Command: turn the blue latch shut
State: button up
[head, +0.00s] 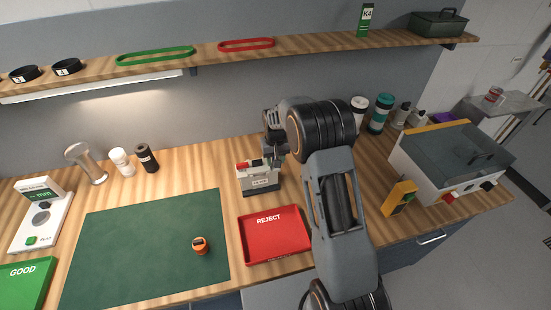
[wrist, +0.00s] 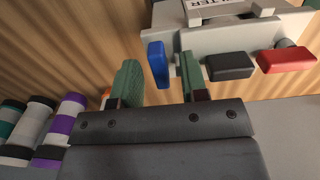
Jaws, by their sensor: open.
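The filter box (head: 260,183) is a small pale case with a dark base, standing on the wooden bench behind the red tray. In the wrist view, the blue latch (wrist: 158,65) points along the picture's height. A black latch (wrist: 230,66) and a red latch (wrist: 287,59) beside it lie crosswise. My gripper (wrist: 160,64) is open, with one green-padded finger on each side of the blue latch. I cannot tell whether either finger touches it. In the head view my gripper (head: 273,150) is over the box and hides the blue latch.
The red REJECT tray (head: 247,254) is in front of the box. A green mat (head: 140,240) with an orange part (head: 200,246) lies to the left. Several bottles, including a teal one (head: 380,112), and a grey-lidded machine (head: 455,160) stand to the right. A shelf (head: 300,45) runs above.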

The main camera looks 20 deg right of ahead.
grip_shut()
jog(key=shift+f+m+b, duration=0.1)
jog(key=shift+m+b, duration=0.2)
jog(key=m+b, duration=0.2)
jog(key=m, duration=0.1)
jog(key=shift+a, duration=0.2)
jog(key=m+b, duration=0.1)
jog(key=m, duration=0.1)
jog(key=m+b, duration=0.1)
jog(key=m, duration=0.2)
jog(key=shift+w+a+m, duration=0.2)
jog(key=shift+m, duration=0.1)
jog(key=m+b, duration=0.1)
jog(key=m, duration=0.3)
jog(key=shift+w+a, duration=0.15)
jog(key=m+b, duration=0.1)
jog(key=m, duration=0.3)
jog(key=shift+w, duration=0.2)
jog(key=shift+m, duration=0.5)
